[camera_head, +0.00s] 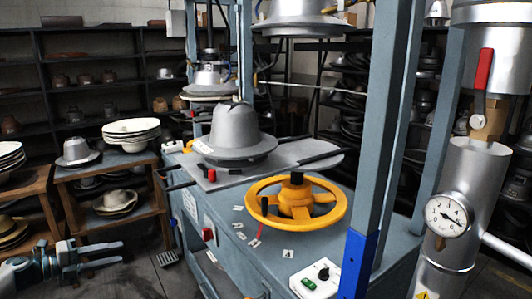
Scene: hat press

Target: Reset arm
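My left gripper (96,254) is low at the left of the head view, with its two fingers apart and nothing between them. It is in front of the hat press (222,220) and well clear of it. My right gripper is not in view. A grey metal hat form (236,132) sits on the flat plate (299,159) of the press. A yellow handwheel (336,210) lies in front of the plate. The metal upper die (300,18) hangs above.
Wooden stands (112,169) with hats are at the left. Shelves (38,75) of hat forms line the back. A steel column with a pressure gauge (447,216) and red-handled valve (483,70) stands at right. Floor (130,281) near the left gripper is clear.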

